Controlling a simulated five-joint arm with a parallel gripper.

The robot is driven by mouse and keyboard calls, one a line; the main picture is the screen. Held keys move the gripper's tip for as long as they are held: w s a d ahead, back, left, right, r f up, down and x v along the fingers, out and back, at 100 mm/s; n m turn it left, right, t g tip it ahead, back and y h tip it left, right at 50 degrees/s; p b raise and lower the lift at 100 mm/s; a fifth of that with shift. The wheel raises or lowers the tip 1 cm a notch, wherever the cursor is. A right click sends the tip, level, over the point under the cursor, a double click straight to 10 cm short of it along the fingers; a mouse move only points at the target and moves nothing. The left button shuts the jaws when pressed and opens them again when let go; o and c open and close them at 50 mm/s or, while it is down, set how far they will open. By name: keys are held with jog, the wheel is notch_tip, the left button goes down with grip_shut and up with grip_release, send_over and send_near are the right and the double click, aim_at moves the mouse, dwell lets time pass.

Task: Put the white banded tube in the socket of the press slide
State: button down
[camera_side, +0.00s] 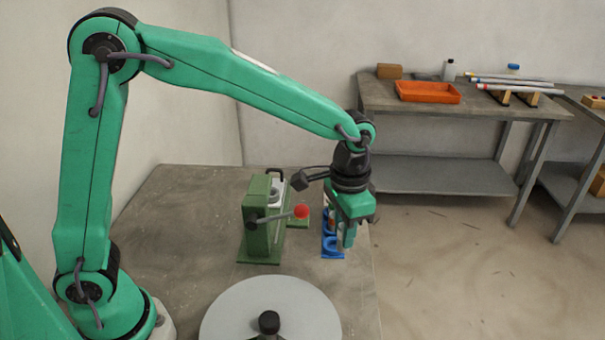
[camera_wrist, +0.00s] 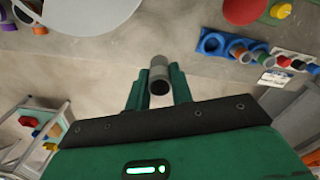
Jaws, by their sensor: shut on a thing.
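My gripper (camera_side: 347,238) is shut on a pale grey-white tube (camera_wrist: 159,73) with a darker band, held between both fingers in the wrist view. The tube's near end shows a dark round opening. In the side view, my gripper hangs just in front of the blue rack (camera_side: 331,253) and hides most of the tube. The green press (camera_side: 262,228) stands to the left of my gripper, with a red-knobbed lever (camera_side: 301,212) pointing towards it. A pale round part (camera_side: 277,189) sits near the press's top; I cannot make out the slide's socket clearly.
The blue rack (camera_wrist: 208,50) also shows in the wrist view, with an empty ring at its left end and several coloured pieces beside it. A round grey disc (camera_side: 235,312) with a black knob lies at the bench front. An orange tray (camera_side: 428,92) is on a far table.

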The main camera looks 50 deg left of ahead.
jog(key=shift+r, duration=0.9)
jog(key=shift+w+a, duration=0.3)
jog(key=shift+a, duration=0.15)
jog(key=w+a+f+n, duration=0.2)
jog(key=w+a+n, duration=0.1)
jog(key=a, duration=1.3)
jog(key=w+a+f+n, duration=0.2)
jog(key=w+a+n, duration=0.1)
jog(key=a, duration=1.3)
jog(key=shift+a+f, duration=0.1)
jog(key=shift+f, duration=0.05)
jog(key=shift+f, duration=2.35)
